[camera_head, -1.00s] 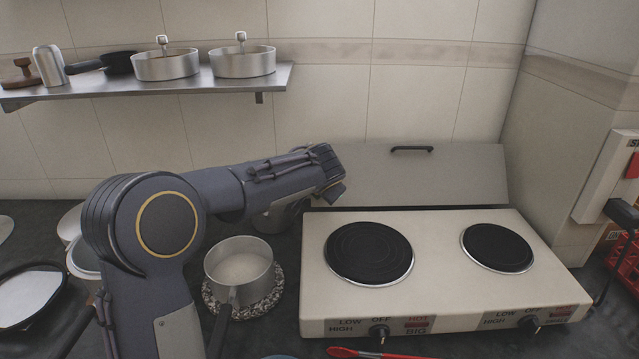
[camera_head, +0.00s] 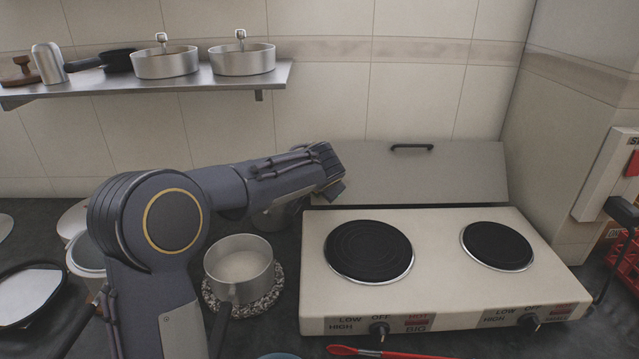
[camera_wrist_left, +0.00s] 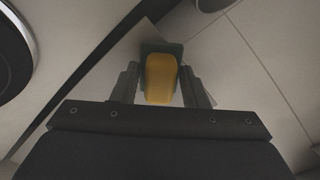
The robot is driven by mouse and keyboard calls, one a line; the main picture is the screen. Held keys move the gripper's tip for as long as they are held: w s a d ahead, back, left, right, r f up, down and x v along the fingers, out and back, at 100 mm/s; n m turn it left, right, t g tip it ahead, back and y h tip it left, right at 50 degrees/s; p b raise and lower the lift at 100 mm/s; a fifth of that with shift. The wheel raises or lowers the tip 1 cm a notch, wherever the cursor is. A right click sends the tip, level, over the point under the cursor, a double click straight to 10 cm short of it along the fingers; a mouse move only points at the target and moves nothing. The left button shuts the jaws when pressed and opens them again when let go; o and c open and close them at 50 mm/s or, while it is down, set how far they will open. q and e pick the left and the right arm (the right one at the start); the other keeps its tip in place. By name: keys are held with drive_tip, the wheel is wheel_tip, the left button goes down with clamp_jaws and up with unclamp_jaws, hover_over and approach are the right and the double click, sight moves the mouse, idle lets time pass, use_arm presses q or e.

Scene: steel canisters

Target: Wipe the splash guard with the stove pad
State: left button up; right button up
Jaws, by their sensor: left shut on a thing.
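The splash guard (camera_head: 460,175) is a flat grey panel with a black handle, standing behind the two-plate stove (camera_head: 440,240) and against the tiled wall. My left arm reaches across to its left part in the head view; the gripper itself is hidden there behind my wrist. In the left wrist view my left gripper (camera_wrist_left: 158,88) is shut on the stove pad (camera_wrist_left: 161,76), which is yellow with a green far side. The pad's far face points at a pale surface; I cannot tell whether it touches. My right gripper is not in view.
A pot (camera_head: 239,262) stands on a speckled trivet left of the stove. A shelf (camera_head: 200,84) with pots hangs above left. A red-handled tool (camera_head: 390,353) lies at the front. A frying pan (camera_head: 30,295) sits at far left. A wall box (camera_head: 606,180) is at right.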

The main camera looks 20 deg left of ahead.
sight(349, 186)
use_arm(q)
drive_tip(key=shift+w+a+f, duration=0.25)
drive_tip(key=shift+w+f, duration=0.25)
drive_tip(key=shift+d, duration=0.15)
drive_tip(key=shift+w+d+r+b, duration=0.1)
drive_tip(key=shift+w+d+b, duration=0.25)
drive_tip(key=shift+d, duration=0.5)
drive_tip(key=shift+w+d+b, duration=0.1)
drive_tip(key=shift+w+d, duration=0.3)
drive_tip(key=shift+d, duration=0.4)
drive_tip(key=shift+w+d, duration=0.45)
drive_tip(key=shift+d, duration=0.35)
drive_tip(key=shift+w+d, duration=0.4)
drive_tip(key=shift+d, duration=0.4)
drive_tip(key=shift+s+a+b, duration=0.4)
drive_tip(key=shift+s+a, duration=0.05)
drive_tip(key=shift+a, duration=0.45)
drive_tip(key=shift+s+a+b, duration=0.35)
drive_tip(key=shift+s+a, duration=0.05)
drive_tip(key=shift+a, duration=0.45)
drive_tip(key=shift+s+a+b, duration=0.15)
drive_tip(key=shift+s+a, duration=0.25)
drive_tip(key=shift+a, duration=0.45)
drive_tip(key=shift+s+a+b, duration=0.15)
drive_tip(key=shift+s+a, duration=0.2)
drive_tip(key=shift+a, duration=0.5)
